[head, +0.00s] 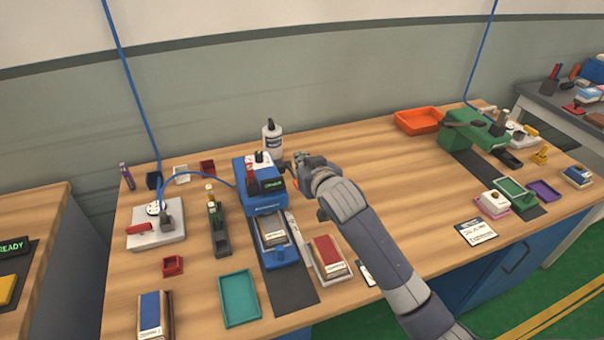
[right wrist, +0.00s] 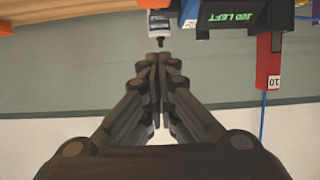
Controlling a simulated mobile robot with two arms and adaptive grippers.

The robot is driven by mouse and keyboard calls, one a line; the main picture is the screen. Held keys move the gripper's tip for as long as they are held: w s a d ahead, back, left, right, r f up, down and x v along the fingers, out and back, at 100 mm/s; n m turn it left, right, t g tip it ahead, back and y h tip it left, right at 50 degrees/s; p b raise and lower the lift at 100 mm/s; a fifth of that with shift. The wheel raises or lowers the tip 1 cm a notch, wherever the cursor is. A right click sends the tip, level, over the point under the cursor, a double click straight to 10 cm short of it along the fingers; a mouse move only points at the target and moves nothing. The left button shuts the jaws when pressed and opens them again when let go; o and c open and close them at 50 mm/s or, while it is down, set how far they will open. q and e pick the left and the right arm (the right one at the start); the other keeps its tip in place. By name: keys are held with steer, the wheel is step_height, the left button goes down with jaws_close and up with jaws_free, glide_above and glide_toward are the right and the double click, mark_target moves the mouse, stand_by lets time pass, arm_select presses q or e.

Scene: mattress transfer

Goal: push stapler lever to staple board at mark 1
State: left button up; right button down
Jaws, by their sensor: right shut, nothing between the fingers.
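The blue stapler (head: 262,204) stands on the left part of the wooden bench. Its dark display (head: 272,185) glows green and reads "100 LEFT" in the right wrist view (right wrist: 238,17), where the picture is upside down. A red upright part (head: 250,175), perhaps the lever, is beside the display; it also shows in the right wrist view (right wrist: 268,62) with a "10" label. A board (head: 273,232) lies in the stapler's front; I cannot make out mark 1. My right gripper (head: 298,166) is shut and empty, just right of the stapler's head, apart from the red part. My left gripper is out of view.
A white bottle (head: 272,141) stands behind the stapler. A red-topped block (head: 327,257) lies right of it and a teal tray (head: 239,298) lies front left. A green machine (head: 475,133) and orange tray (head: 418,120) are farther right. The bench middle is clear.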

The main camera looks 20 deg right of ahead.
steer(key=shift+w+f+p, duration=0.1)
steer(key=shift+f+p, duration=0.2)
steer(key=shift+f, duration=1.85)
